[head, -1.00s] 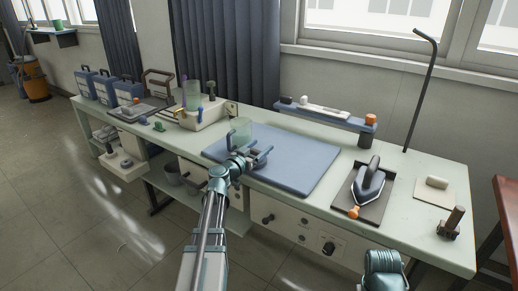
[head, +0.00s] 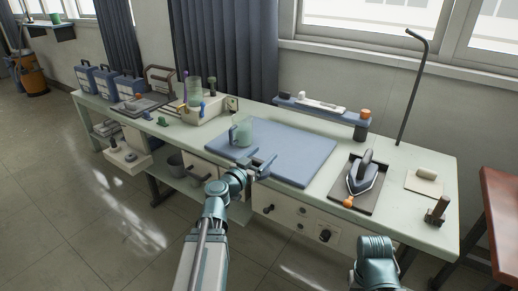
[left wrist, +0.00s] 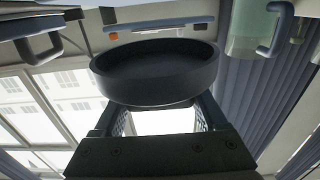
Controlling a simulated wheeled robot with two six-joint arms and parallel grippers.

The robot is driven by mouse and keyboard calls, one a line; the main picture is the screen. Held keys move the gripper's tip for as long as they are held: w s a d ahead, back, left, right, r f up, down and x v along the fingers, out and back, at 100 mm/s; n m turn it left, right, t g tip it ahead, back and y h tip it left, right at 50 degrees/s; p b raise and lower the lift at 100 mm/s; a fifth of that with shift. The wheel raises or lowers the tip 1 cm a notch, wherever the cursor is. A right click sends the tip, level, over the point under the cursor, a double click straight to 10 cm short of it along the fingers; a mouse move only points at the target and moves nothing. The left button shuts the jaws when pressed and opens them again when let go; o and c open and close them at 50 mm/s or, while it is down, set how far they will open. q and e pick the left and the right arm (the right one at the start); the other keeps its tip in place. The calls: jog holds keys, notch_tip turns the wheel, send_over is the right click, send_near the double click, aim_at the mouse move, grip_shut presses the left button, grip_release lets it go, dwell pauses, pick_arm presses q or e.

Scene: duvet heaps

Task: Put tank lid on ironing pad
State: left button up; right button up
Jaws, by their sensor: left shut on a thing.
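The tank lid (left wrist: 155,72) is a dark, round, shallow dish shape in the left wrist view. My left gripper's two fingers are shut on it. In the head view my left gripper (head: 260,169) is at the front edge of the blue ironing pad (head: 300,152); the lid cannot be made out clearly there. The pad lies flat on the pale green bench. A clear greenish jug (head: 243,133) with a handle stands on the pad's back left part, and it also shows in the left wrist view (left wrist: 248,30). My right gripper is out of view; only part of my right arm shows.
An iron (head: 364,178) rests on a dark plate right of the pad. A low blue shelf (head: 318,114) stands behind the pad. A white machine (head: 205,112) with a clear tank is at left. The pad's middle and right are clear.

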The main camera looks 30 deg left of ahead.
pick_arm(q)
jog(key=shift+s+d+r, duration=0.1)
jog(key=shift+s+d, duration=0.1)
jog(key=shift+s, duration=0.1)
notch_tip(320, 180, up, 20)
jog(key=p, duration=2)
notch_tip(320, 180, down, 20)
jog(key=b, duration=2)
